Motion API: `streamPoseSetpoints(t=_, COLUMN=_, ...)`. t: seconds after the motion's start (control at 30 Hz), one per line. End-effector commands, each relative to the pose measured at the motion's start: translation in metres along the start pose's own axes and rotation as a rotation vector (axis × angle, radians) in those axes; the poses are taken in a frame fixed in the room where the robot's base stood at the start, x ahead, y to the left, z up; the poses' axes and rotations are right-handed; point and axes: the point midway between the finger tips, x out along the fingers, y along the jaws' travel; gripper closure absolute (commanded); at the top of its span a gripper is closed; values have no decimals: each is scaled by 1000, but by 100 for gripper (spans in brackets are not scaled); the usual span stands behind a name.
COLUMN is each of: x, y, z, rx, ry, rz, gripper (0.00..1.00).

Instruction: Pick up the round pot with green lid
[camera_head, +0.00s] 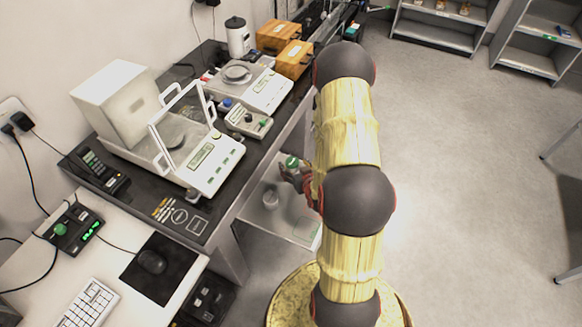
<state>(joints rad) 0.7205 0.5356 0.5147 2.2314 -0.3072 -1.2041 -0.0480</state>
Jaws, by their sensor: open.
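A small round pot with a green lid (292,161) shows beside my arm, over the low pale surface next to the dark bench. My gripper (289,174) is close to the pot, just below it in the picture. Its dark fingers are small and partly hidden by my arm; they are open. I cannot tell whether they touch the pot. A clear round jar (270,199) stands on the low surface, a little below and left of the gripper.
The dark bench (225,205) holds a balance with a raised clear door (212,165), a second balance (262,90), a small control box (248,121) and wooden boxes (294,59). A white desk with a keyboard (88,303) is at lower left. The floor at right is clear.

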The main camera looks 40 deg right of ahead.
Motion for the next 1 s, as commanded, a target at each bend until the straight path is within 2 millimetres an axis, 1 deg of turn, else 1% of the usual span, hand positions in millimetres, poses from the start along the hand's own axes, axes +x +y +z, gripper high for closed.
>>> streamPoseSetpoints(t=0.03, x=9, y=1, z=2, rx=-1, ry=2, rz=0, gripper=38)
streamPoseSetpoints(t=0.1, x=20, y=3, z=3, rx=-1, ry=0, rz=0, gripper=38)
streamPoseSetpoints(t=0.23, x=35, y=3, z=2, rx=0, ry=1, rz=0, gripper=38)
streamPoseSetpoints(t=0.37, x=41, y=3, z=1, rx=0, ry=-1, rz=0, gripper=38)
streamPoseSetpoints(t=0.57, x=41, y=3, z=0, rx=0, ry=-1, rz=0, gripper=38)
streamPoseSetpoints(t=1.0, x=41, y=3, z=0, rx=0, ry=0, rz=0, gripper=63)
